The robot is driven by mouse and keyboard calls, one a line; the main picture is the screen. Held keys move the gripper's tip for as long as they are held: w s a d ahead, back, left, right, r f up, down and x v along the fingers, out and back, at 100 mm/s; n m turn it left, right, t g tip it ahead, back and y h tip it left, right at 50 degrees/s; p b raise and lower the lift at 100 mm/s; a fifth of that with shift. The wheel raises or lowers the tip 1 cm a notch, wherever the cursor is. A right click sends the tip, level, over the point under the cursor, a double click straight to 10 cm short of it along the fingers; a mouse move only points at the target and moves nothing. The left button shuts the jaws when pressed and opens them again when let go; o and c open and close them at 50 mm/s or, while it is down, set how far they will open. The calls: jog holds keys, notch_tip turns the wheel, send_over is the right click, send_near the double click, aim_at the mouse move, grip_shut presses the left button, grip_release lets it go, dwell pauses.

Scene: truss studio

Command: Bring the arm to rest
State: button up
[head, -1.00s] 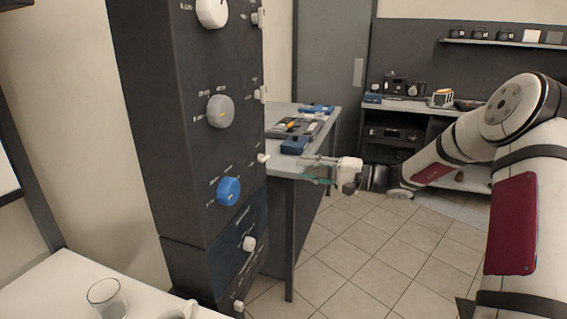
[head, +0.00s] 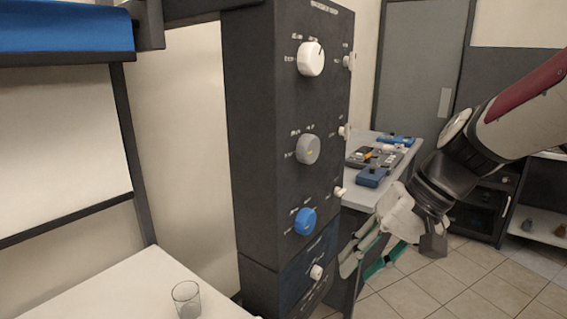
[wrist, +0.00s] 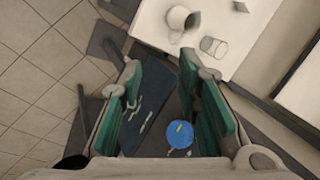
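My arm is bent in from the right side of the head view. My gripper (head: 362,266) hangs at its end, pointing down and left, in front of the grey worktable and right of the dark panel column (head: 262,150). In the wrist view my gripper (wrist: 165,95) has its two green-padded fingers spread apart with nothing held between them. The blue knob (head: 305,221) on the column shows beyond the fingers in the wrist view (wrist: 180,137), apart from them as far as I can tell.
A white table (head: 150,290) at the lower left carries a clear glass (head: 186,300). The wrist view also shows a mug (wrist: 181,20) there. A grey worktable (head: 362,198) with blue tools stands behind my gripper. Open tiled floor (head: 480,280) lies at the right.

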jog(key=s+d+r+t+h+p, duration=0.1)
jog(key=s+d+r+h, duration=0.1)
jog(key=s, duration=0.6)
jog(key=s+d+r+n+t+h+p, duration=0.1)
jog(key=s+d+r+t+h, duration=0.1)
jog(key=s, duration=0.7)
jog(key=d+h, duration=0.1)
jog(key=d, duration=0.1)
jog(key=shift+d+r+h+p, duration=0.25)
jog(key=shift+d+h+p, duration=0.05)
jog(key=shift+p, duration=0.1)
